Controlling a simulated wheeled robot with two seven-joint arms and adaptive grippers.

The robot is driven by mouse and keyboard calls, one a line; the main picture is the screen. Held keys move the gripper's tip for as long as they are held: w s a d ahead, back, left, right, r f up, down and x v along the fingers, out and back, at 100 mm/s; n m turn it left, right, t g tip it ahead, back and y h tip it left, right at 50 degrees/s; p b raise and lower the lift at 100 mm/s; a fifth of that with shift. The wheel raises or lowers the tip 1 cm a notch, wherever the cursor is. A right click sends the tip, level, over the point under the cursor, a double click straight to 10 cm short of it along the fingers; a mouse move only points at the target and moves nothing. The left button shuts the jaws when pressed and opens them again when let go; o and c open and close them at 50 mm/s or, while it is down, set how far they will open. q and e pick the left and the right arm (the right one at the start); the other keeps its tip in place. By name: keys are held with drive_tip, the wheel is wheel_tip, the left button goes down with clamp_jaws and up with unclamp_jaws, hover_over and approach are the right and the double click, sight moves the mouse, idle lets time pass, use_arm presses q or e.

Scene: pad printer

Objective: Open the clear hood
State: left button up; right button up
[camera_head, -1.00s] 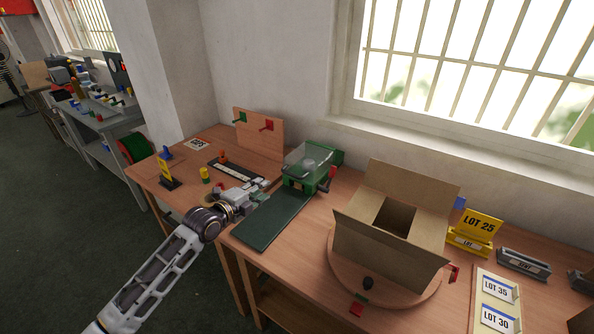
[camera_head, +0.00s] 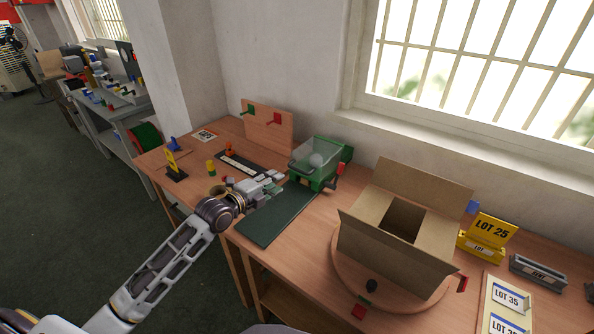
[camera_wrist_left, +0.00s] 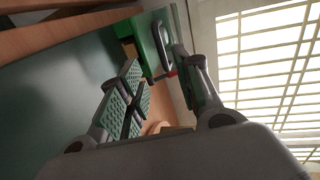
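The pad printer (camera_head: 322,181) is green and stands at the back of the wooden bench, left of the cardboard box. Its clear hood (camera_head: 304,157) sits over it, with a pale round part showing through; I cannot tell whether the hood is fully down. My left gripper (camera_head: 283,178) is just left of and in front of the printer, apart from the hood. In the left wrist view its fingers (camera_wrist_left: 158,68) are spread with nothing between them. Beyond the fingertips are the printer's green body (camera_wrist_left: 147,48) and a dark handle (camera_wrist_left: 161,40). My right gripper is not in view.
A dark green mat (camera_head: 275,216) lies in front of the printer. An open cardboard box (camera_head: 390,245) stands on a round wooden board (camera_head: 338,265) to the right. A wooden panel with red and green pegs (camera_head: 268,130) stands behind left. A red knob (camera_head: 340,168) sticks out at the printer's right.

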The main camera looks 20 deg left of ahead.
sight(296, 170)
use_arm(q)
drive_tip(key=shift+x, duration=6.65)
clamp_jaws()
